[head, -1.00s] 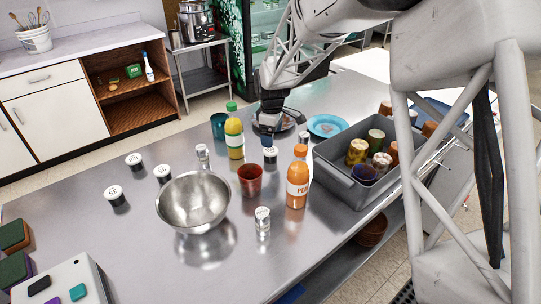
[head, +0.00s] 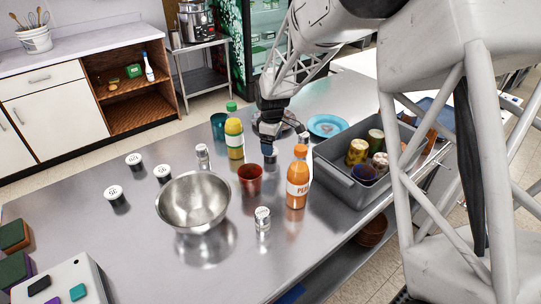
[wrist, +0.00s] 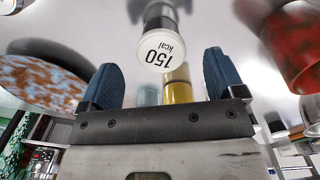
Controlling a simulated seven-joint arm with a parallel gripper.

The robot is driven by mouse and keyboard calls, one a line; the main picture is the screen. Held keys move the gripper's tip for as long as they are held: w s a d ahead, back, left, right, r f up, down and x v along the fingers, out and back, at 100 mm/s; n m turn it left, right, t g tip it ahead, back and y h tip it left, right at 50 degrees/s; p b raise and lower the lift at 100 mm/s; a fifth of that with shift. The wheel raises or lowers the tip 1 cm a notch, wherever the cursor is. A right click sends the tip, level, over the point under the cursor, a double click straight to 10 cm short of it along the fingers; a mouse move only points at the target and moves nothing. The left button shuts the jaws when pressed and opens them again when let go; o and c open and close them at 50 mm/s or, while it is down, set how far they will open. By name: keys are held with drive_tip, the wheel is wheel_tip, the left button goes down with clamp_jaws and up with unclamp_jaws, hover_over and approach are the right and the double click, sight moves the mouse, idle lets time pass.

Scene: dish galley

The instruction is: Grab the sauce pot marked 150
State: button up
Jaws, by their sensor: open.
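My gripper is open and empty. In the head view my gripper (head: 270,148) is low over the steel table, and it mostly hides the pot there. Other white-lidded pots stand at the left (head: 134,160), (head: 113,192) and (head: 162,172); their markings are too small to read.
A red cup (head: 250,180), an orange bottle (head: 298,180) and a yellow bottle (head: 234,138) stand close by. A steel bowl (head: 193,224) is in front to the left. A grey bin (head: 340,188) with cans is at right. A blue plate (head: 327,125) lies behind.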

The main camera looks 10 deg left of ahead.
drive_tip(key=shift+f, duration=2.2)
drive_tip(key=c, duration=1)
drive_tip(key=shift+r, duration=0.1)
drive_tip(key=shift+r, duration=4.95)
